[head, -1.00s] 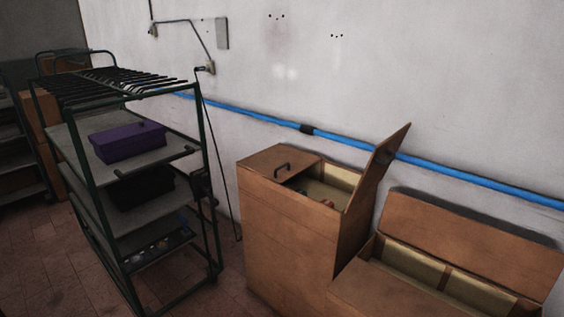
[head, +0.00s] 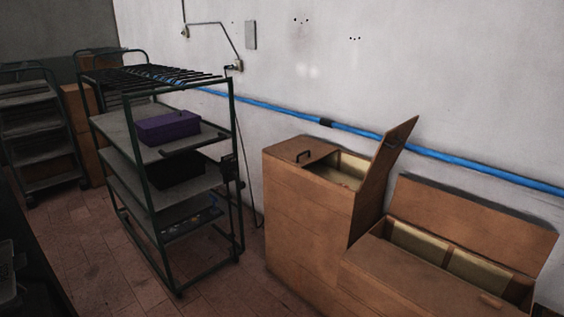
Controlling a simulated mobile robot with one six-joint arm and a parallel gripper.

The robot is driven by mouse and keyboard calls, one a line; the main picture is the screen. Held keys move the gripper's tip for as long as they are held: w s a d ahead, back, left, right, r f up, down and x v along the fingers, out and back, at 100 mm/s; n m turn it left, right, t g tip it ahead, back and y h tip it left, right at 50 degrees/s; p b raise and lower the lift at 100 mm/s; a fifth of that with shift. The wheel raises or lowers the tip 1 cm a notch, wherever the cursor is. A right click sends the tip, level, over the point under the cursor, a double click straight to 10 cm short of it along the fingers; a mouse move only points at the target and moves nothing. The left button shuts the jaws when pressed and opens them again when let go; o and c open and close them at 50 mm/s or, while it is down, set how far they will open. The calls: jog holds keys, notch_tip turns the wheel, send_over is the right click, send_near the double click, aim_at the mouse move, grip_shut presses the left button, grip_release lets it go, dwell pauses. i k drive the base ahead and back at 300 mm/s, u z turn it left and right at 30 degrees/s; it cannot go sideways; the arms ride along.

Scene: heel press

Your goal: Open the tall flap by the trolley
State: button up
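The tall wooden cabinet (head: 305,212) stands against the wall, right of the trolley (head: 165,240). Its left flap (head: 288,147), on the trolley side, lies flat and shut, with a dark handle (head: 305,155) on top. Its right flap (head: 385,178) stands up, leaning to the right, with the compartment (head: 350,168) beside it open. The bottom of that compartment is hidden. My gripper is not in view.
The green-framed trolley carries a purple box (head: 167,128) and a black box (head: 178,172). A low wooden chest (head: 420,272) at right has its lid (head: 470,218) raised. Another rack (head: 40,130) stands far left. The tiled floor (head: 95,255) left of the trolley is clear.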

aim_at(301, 150)
jog(key=u, duration=0.3)
jog(key=k, duration=0.85)
jog(key=u, duration=0.25)
jog(key=i, duration=1.55)
jog(key=u, duration=1.1)
jog(key=i, duration=0.7)
jog(key=u, duration=0.45)
